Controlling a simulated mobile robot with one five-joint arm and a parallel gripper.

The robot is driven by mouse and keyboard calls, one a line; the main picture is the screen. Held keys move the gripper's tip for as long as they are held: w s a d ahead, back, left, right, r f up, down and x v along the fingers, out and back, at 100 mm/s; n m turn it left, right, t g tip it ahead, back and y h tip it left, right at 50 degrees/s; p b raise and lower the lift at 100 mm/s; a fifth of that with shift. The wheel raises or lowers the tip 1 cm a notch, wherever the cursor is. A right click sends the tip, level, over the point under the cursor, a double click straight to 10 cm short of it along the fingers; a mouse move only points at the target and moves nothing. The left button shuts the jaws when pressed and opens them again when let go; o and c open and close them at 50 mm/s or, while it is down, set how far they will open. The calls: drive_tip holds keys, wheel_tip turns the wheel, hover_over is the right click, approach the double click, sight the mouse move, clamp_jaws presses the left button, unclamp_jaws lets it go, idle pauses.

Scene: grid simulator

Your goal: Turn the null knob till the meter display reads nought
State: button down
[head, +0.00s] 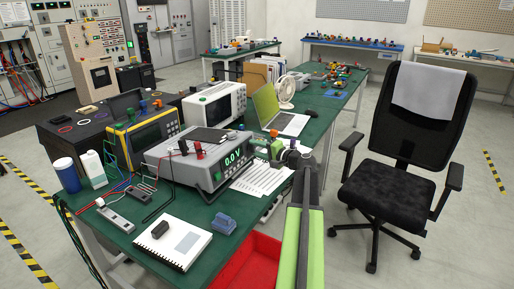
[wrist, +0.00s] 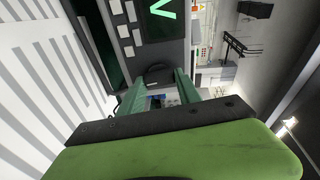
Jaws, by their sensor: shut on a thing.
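The meter (head: 190,160) is a grey bench unit on the green table. Its lit green display (head: 233,158) appears to read 0.0 V, though the digits are small. In the wrist view only a green V of the display (wrist: 162,9) shows, turned sideways. My gripper (head: 262,147) is at the right end of the meter's front panel. In the wrist view its green fingers (wrist: 159,82) are shut on the dark null knob (wrist: 157,72), one on each side. The gripper hides the knob in the head view.
A printed sheet (head: 262,178) lies under my gripper. A laptop (head: 290,123) and a white instrument (head: 215,104) stand behind. A notebook (head: 172,242) and a blue block (head: 223,223) lie in front. An office chair (head: 405,185) stands at the right.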

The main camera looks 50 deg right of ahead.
drive_tip(key=shift+m, duration=0.5)
drive_tip(key=c, duration=0.8)
unclamp_jaws()
drive_tip(key=shift+c, duration=0.2)
drive_tip(key=s+r+p, duration=0.2)
drive_tip(key=s, duration=1.5)
drive_tip(key=shift+s+d+r+p, duration=0.2)
drive_tip(key=shift+d+p, duration=0.1)
drive_tip(key=shift+d, duration=0.1)
